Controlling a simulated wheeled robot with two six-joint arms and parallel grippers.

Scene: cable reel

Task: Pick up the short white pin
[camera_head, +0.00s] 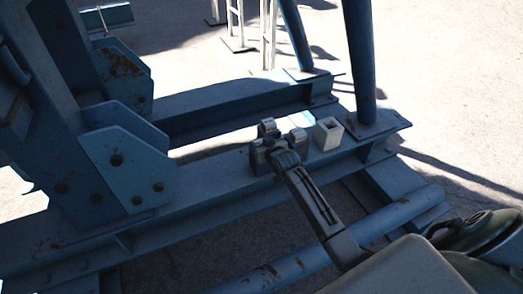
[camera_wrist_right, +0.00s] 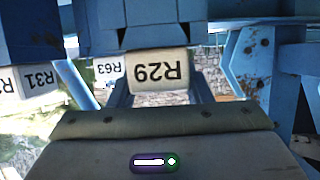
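My right gripper (camera_head: 281,134) is above the near blue beam, at the end of the arm that comes in from the lower right. My left gripper is out of view.
The blue steel frame (camera_head: 200,200) has upright plates (camera_head: 128,165) at left and a slanted post (camera_head: 361,65) close right of the white block. A round blue bar (camera_head: 300,262) runs low in front. Open pale ground (camera_head: 450,80) lies at right.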

